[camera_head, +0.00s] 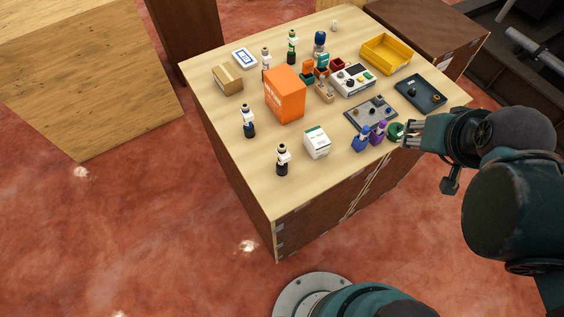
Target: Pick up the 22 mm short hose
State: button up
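I cannot clearly identify the 22 mm short hose at this size. A small dark green rounded object (396,131) sits at the table's near right edge, beside my gripper's fingertips; I cannot tell whether it is the hose. My gripper (404,136) reaches in from the right at that edge. Its fingers are small and partly overlap the green object's outline, so their opening and any contact are unclear. A dark tray (433,104) with small black parts lies just behind the gripper. A grey tray (360,119) with small parts lies to its left.
Blue (360,143) and purple (377,136) items stand close left of my gripper. A white box (317,142), an orange box (284,106), a white device (352,79) and several bottles crowd the table (225,125). A yellow bin (386,65) stands at the back right.

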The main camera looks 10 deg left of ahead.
jog(key=a, duration=0.1)
jog(key=n+g+p, duration=0.6)
jog(key=n+g, duration=0.1)
jog(key=n, duration=0.5)
send_over(282, 146)
notch_tip(282, 146, down, 6)
jog(key=shift+s+d+f, duration=0.1)
jog(key=shift+d, duration=0.05)
jog(key=shift+s, duration=0.1)
jog(key=shift+f, duration=0.15)
jog(key=shift+f+b, duration=0.3)
jog(key=shift+f, duration=0.9)
jog(key=shift+f, duration=0.15)
jog(key=shift+f, duration=2.45)
